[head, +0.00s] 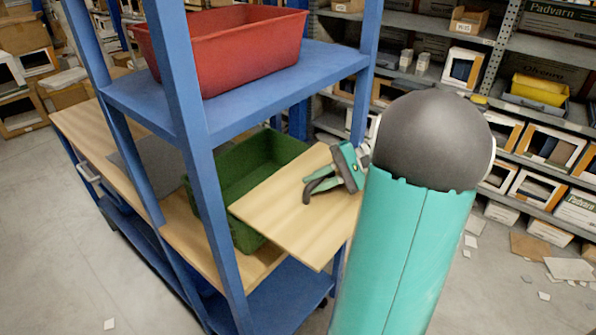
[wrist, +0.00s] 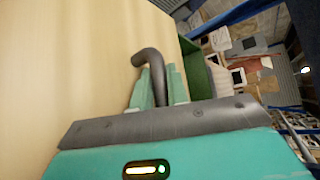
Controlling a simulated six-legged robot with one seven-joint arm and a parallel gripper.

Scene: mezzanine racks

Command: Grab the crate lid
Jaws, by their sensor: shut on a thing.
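The crate lid (head: 290,212) is a flat, light wooden board. It is tilted and covers part of the green crate (head: 232,172) in the head view. My gripper (head: 328,180) is shut on the lid's dark bent handle (head: 312,190). In the wrist view the lid (wrist: 70,60) fills the left side, and the handle (wrist: 148,60) stands between the teal fingers of my gripper (wrist: 158,90). The green crate (wrist: 195,72) shows beyond the lid's edge there. The crate's near right part is hidden behind the lid.
A blue rack surrounds the work area, its post (head: 195,170) standing in front of the crate. A red bin (head: 230,52) sits on the upper blue shelf (head: 270,85). A wooden bench top (head: 95,125) extends left. Loaded shelves line the back. Floor at left is mostly clear.

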